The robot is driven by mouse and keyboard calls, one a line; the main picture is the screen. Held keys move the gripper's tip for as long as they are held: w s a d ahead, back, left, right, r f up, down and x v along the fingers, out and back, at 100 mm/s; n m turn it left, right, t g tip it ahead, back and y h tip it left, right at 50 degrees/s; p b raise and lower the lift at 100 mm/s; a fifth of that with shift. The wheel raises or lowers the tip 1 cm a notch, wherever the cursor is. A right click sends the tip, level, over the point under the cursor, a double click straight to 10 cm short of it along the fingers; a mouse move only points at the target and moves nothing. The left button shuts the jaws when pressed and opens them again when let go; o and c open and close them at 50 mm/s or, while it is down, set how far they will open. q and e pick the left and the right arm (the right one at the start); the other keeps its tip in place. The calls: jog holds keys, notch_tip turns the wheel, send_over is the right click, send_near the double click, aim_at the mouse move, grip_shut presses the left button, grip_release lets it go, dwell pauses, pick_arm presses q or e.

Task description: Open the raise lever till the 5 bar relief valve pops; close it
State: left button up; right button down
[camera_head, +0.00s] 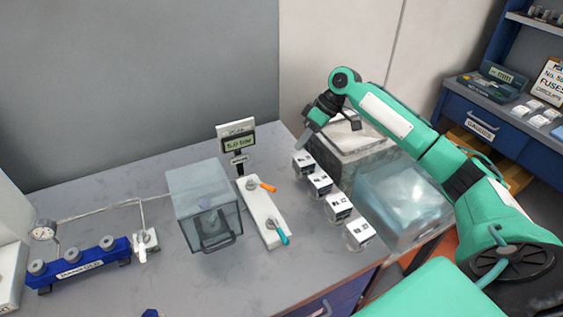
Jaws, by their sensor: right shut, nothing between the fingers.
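A white plate (262,214) on the bench carries an orange-handled lever (266,187) at its far end and a teal-handled lever (282,236) at its near end. No readable label shows which is the raise lever. A small display (238,143) behind the plate seems to read 5.0 bar. I cannot pick out the relief valve for certain. My right gripper (308,134) is shut and empty, above and to the right of the plate, apart from both levers. My left gripper is out of view.
A clear box (207,205) stands left of the plate. Several small white labelled blocks (338,206) line its right side, near a clear bin (400,195).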

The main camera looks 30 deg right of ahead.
aim_at(262, 185)
jog(key=p+x, duration=0.1)
jog(key=x, duration=0.2)
jog(key=s+a+p+x, duration=0.1)
jog(key=p+x, duration=0.1)
jog(key=x, duration=0.2)
jog(key=r+p+x, duration=0.1)
jog(key=x, duration=0.3)
jog(key=shift+s+a, duration=0.2)
jog(key=shift+a, duration=0.1)
jog(key=shift+s+a+f+p, duration=0.1)
jog(key=shift+s+a+p, duration=0.1)
jog(key=shift+a+p, duration=0.15)
jog(key=shift+s+a+f, duration=0.1)
jog(key=shift+a+f, duration=0.1)
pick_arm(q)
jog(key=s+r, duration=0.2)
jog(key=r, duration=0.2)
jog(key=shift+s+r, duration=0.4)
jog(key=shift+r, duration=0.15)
pick_arm(e)
jog(key=shift+a, duration=0.1)
